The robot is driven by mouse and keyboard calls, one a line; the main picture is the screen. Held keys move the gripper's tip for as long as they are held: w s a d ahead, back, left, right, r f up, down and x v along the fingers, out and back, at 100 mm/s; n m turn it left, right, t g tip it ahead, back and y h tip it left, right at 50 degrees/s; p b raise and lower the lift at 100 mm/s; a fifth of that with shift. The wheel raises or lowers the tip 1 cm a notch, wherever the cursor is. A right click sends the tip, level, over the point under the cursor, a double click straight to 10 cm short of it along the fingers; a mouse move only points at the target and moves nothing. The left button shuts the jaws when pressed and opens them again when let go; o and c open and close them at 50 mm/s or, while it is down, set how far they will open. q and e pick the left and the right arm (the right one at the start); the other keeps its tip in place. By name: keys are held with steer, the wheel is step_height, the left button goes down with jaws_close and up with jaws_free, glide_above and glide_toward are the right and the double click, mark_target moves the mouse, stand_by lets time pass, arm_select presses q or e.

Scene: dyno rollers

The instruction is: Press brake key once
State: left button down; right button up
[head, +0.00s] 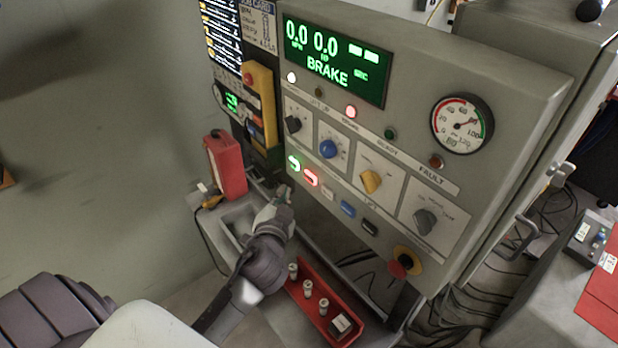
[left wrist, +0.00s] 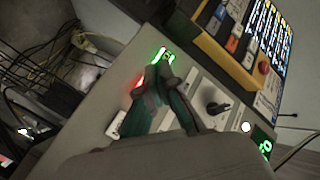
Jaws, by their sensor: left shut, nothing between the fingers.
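The grey control panel (head: 450,75) carries a slanted row of keys: a green-lit key (head: 293,162), a red-lit key (head: 310,177), a white key (head: 328,194), a blue key (head: 347,209) and a black key (head: 369,227). Key labels are too small to read, so I cannot tell which is brake. The display (head: 335,60) reads 0.0, 0.0 and BRAKE. My left gripper (head: 284,192) is shut and empty, just below the green and red keys. In the left wrist view its tips (left wrist: 162,72) overlap the green-lit key (left wrist: 167,55), beside the red-lit key (left wrist: 137,84); contact is unclear.
A red tray (head: 345,318) with several small cylinders lies below the panel. A yellow pendant (head: 259,95) hangs left of the keys, above a red box (head: 226,163). Knobs sit above the keys. A red stop button (head: 402,264) is at the panel's lower edge.

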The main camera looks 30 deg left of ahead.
mark_target(304, 173)
arm_select(q)
steer(key=w, duration=0.1)
steer(key=w+d, duration=0.1)
steer(key=w, duration=0.2)
steer(key=shift+d, duration=0.35)
arm_select(e)
steer(key=shift+w+d+f, duration=0.1)
steer(key=shift+d+f, duration=0.1)
steer(key=shift+d, duration=0.15)
steer(key=shift+a, duration=0.2)
stand_by(0.4)
arm_select(q)
steer(key=shift+w, duration=0.1)
steer(key=shift+w+d, duration=0.15)
steer(key=shift+w, duration=0.2)
steer(key=shift+w+d+b, duration=0.15)
steer(key=shift+w+b, duration=0.15)
arm_select(e)
steer(key=shift+d+f, duration=0.15)
steer(key=shift+d, duration=0.05)
stand_by(0.7)
arm_select(q)
steer(key=shift+s, duration=0.15)
steer(key=shift+s+a, duration=0.3)
steer(key=shift+s, duration=0.3)
arm_select(e)
steer(key=shift+a, duration=0.1)
